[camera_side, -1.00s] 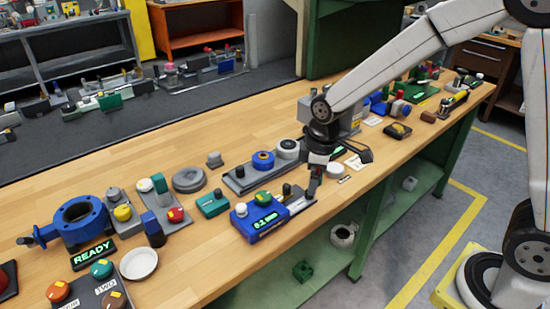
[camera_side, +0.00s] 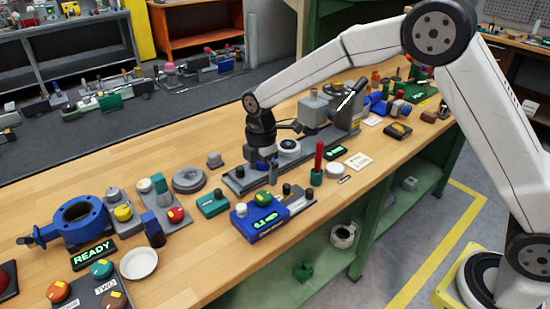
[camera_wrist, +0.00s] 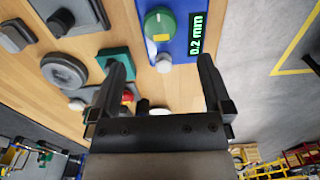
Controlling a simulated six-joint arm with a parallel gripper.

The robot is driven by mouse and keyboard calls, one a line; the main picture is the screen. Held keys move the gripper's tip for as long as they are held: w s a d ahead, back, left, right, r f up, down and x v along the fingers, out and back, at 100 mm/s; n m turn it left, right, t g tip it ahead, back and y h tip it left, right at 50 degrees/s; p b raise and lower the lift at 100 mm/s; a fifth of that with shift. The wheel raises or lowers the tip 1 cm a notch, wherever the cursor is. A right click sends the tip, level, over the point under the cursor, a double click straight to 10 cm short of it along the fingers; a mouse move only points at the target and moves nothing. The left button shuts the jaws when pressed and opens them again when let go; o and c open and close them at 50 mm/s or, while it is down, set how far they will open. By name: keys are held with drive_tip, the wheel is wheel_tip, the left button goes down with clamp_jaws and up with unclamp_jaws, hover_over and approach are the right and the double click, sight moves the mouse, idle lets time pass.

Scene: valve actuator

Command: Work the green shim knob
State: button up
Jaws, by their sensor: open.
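The green shim knob (camera_side: 263,198) sits on top of a blue box (camera_side: 262,230) at the bench's front edge. The box's lit display reads 0.2 mm. A white knob (camera_side: 241,210) stands beside the green one. In the wrist view the green knob (camera_wrist: 160,23) is at the top centre, with the white knob (camera_wrist: 163,63) nearer the jaws. My gripper (camera_side: 271,166) is behind the blue box in the side view, over the grey plate. In the wrist view its two fingers (camera_wrist: 162,68) are wide apart, with nothing held. The green knob is beyond the fingertips.
A grey plate (camera_side: 238,182) with a white-topped round part (camera_side: 289,147) lies behind the box. A teal block (camera_side: 212,204) is to its left. A red-handled tool (camera_side: 319,155) stands upright to the right.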

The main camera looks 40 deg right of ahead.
sight(263, 195)
drive_tip(key=shift+f, duration=3.8)
drive_tip(key=c, duration=1.3)
